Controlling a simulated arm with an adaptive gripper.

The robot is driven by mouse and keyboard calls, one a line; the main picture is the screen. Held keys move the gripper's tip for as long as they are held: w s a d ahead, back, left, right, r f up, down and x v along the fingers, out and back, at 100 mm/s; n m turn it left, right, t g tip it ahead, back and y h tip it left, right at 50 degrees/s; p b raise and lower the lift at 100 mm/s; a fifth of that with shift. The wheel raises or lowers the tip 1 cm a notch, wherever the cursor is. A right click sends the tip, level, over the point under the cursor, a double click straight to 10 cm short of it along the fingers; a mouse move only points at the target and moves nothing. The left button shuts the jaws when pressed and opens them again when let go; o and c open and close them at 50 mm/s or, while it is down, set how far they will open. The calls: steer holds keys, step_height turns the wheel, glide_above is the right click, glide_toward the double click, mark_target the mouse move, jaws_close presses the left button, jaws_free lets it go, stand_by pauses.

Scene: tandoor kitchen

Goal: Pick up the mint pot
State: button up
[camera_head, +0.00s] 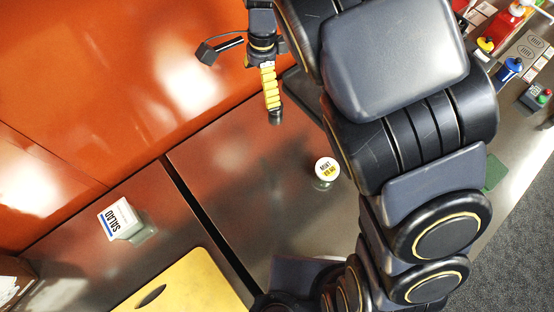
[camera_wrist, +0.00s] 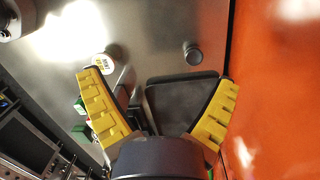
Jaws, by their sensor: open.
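The mint pot (camera_head: 326,170) is a small clear pot with a white round lid marked MINT. It stands upright on the steel counter, left of my arm in the head view. Its white lid (camera_wrist: 104,63) also shows in the wrist view, near the tip of the left yellow finger. My gripper (camera_head: 274,119) is up and to the left of the pot in the head view, apart from it. In the wrist view my gripper (camera_wrist: 159,80) has its two yellow fingers spread wide, with nothing held between them.
An orange wall panel (camera_head: 150,70) runs along the counter. A SALAD tub (camera_head: 118,219) and a yellow board (camera_head: 195,285) are at lower left. Bottles, including a blue one (camera_head: 510,69), stand at upper right. A dark tray (camera_wrist: 180,103) lies beyond the fingers.

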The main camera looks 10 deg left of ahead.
steer(key=s+d+y, duration=0.1)
steer(key=s+d, duration=0.1)
steer(key=d, duration=0.8)
steer(key=g+y, duration=0.1)
steer(key=y, duration=0.1)
glide_above(330, 167)
step_height(330, 167, down, 10)
steer(key=shift+f, duration=3.45)
steer(key=x, duration=0.4)
steer(key=shift+w+d+f, duration=0.1)
steer(key=shift+w+d, duration=0.05)
steer(key=c, duration=1.1)
steer(key=shift+c, duration=0.2)
